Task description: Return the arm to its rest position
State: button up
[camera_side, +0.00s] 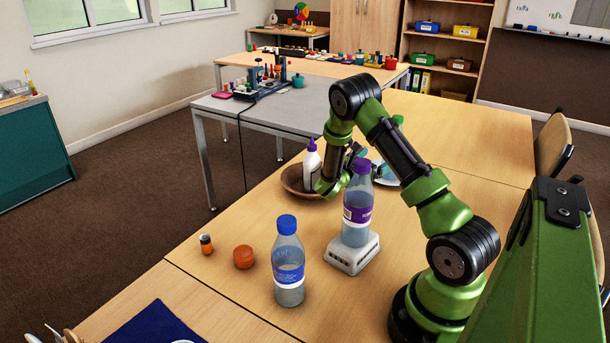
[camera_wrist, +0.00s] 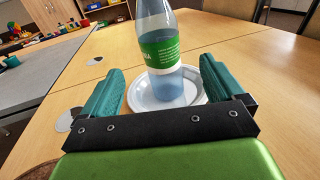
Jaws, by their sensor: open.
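My gripper (camera_side: 357,152) is raised over the table beside the brown bowl (camera_side: 292,181), partly hidden behind the purple-capped bottle in the side view. In the wrist view my gripper (camera_wrist: 160,76) has its two teal fingers spread wide with nothing held. A clear bottle with a green label (camera_wrist: 160,50) stands upright on a white plate (camera_wrist: 146,100), framed by the fingers and seemingly just beyond them; its top is cut off. In the side view only its green cap (camera_side: 398,119) shows clearly behind my arm.
A white bottle (camera_side: 311,165) stands in the bowl. A purple-labelled bottle (camera_side: 357,212) stands on a pale block (camera_side: 345,258). A blue-capped bottle (camera_side: 288,265), an orange round container (camera_side: 243,257) and a small orange-and-black bottle (camera_side: 206,244) stand nearer. The table's far right is clear.

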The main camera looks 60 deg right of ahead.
jog(key=s+a+r+m+t+y, duration=0.1)
jog(key=a+r+m+t+y, duration=0.3)
jog(key=a, duration=1)
jog(key=s+a+r+m+t+y, duration=0.2)
jog(key=a+r+m+t+y, duration=0.2)
jog(key=a, duration=1)
jog(key=s+a+r+m+t+y, duration=0.2)
jog(key=a+r+m+y, duration=0.7)
jog(key=a, duration=0.5)
jog(key=shift+a+r+m+t+y, duration=0.15)
jog(key=shift+a+m+t+y, duration=0.05)
jog(key=shift+m+t+y, duration=0.9)
